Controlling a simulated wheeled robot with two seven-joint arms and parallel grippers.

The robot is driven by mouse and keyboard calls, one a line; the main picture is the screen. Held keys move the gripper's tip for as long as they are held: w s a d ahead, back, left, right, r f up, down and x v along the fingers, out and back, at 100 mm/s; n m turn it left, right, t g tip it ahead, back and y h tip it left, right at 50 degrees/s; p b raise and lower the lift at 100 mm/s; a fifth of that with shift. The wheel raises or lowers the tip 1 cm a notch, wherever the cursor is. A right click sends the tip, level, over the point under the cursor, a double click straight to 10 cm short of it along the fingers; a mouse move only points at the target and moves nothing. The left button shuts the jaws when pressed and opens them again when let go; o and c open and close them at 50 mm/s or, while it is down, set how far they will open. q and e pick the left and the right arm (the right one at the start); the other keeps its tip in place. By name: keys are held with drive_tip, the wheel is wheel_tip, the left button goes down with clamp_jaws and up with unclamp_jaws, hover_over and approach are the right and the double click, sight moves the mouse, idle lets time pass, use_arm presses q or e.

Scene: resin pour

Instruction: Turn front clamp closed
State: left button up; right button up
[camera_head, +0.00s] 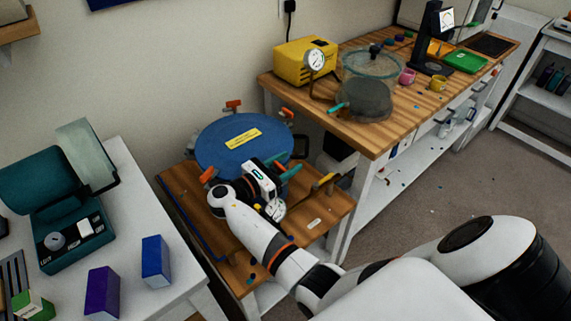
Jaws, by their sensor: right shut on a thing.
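A round pot with a blue lid (225,136) stands on a low wooden stand. A yellow label lies on the lid. Orange clamp handles show around the rim: one at the back (233,104), one at the back right (286,112) and one at the front left (207,175). My right gripper (279,173) is at the pot's front-right edge, shut on the front clamp. A teal piece (291,172) shows by its fingertips; the gripper hides most of the clamp, so its angle is unclear. My left gripper is out of view.
A pressure gauge (275,209) sits just below my right gripper. A yellow-tipped lever (324,181) stands right of it. A wooden bench (385,135) with a yellow pump (305,57) and a clear chamber (367,80) is behind right. A white table (190,265) with boxes is at left.

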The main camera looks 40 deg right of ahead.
sight(279, 169)
drive_tip(key=o, duration=1)
drive_tip(key=shift+c, duration=0.2)
drive_tip(key=a, duration=0.3)
drive_tip(key=a+b, duration=0.1)
drive_tip(key=a, duration=0.2)
drive_tip(key=shift+s+a+f, duration=0.1)
drive_tip(key=shift+s, duration=0.1)
drive_tip(key=shift+a+b, duration=0.35)
drive_tip(key=shift+a, duration=0.3)
